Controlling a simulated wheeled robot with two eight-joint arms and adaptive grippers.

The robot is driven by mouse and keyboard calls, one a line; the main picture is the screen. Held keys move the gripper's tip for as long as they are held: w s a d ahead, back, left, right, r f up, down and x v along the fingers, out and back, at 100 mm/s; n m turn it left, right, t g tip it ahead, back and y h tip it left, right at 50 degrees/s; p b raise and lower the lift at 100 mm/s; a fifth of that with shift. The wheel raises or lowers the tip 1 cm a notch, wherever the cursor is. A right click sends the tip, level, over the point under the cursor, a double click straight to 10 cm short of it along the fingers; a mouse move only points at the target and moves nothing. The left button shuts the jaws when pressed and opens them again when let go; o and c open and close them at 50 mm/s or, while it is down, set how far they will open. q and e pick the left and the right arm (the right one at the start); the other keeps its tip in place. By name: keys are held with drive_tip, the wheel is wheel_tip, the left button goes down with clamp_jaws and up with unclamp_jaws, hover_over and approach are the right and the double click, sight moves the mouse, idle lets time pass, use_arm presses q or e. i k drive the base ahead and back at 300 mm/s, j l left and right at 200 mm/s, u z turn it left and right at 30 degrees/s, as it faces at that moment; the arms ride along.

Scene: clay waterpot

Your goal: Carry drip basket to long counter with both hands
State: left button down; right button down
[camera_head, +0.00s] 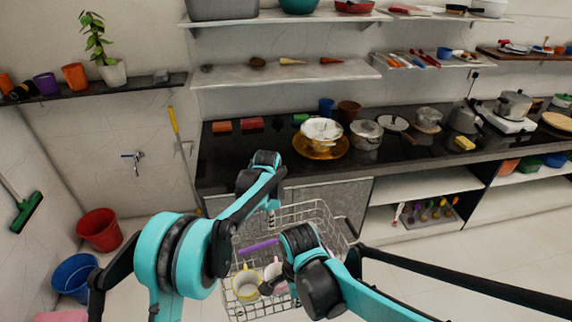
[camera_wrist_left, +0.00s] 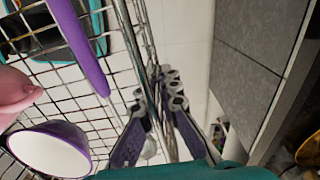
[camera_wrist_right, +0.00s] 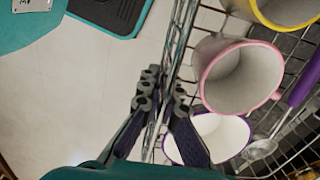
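The drip basket (camera_head: 318,207) is a wire-mesh basket in front of the counter in the head view. It holds a yellow-rimmed cup (camera_head: 246,285), a pink cup (camera_wrist_right: 240,75), a purple-rimmed white bowl (camera_wrist_left: 50,150) and a purple-handled utensil (camera_head: 259,246). My left gripper (camera_wrist_left: 158,85) is closed around the wire rim on the basket's far side. My right gripper (camera_wrist_right: 162,90) is closed around the rim on the near side. In the head view my right arm hides part of the basket. The long black counter (camera_head: 390,150) runs along the back wall.
Red (camera_head: 100,229) and blue (camera_head: 74,276) buckets stand on the floor at left. Open shelves lie under the counter at right.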

sight(256, 149)
drive_tip(key=i, duration=1.15)
drive_tip(key=i+u, duration=0.3)
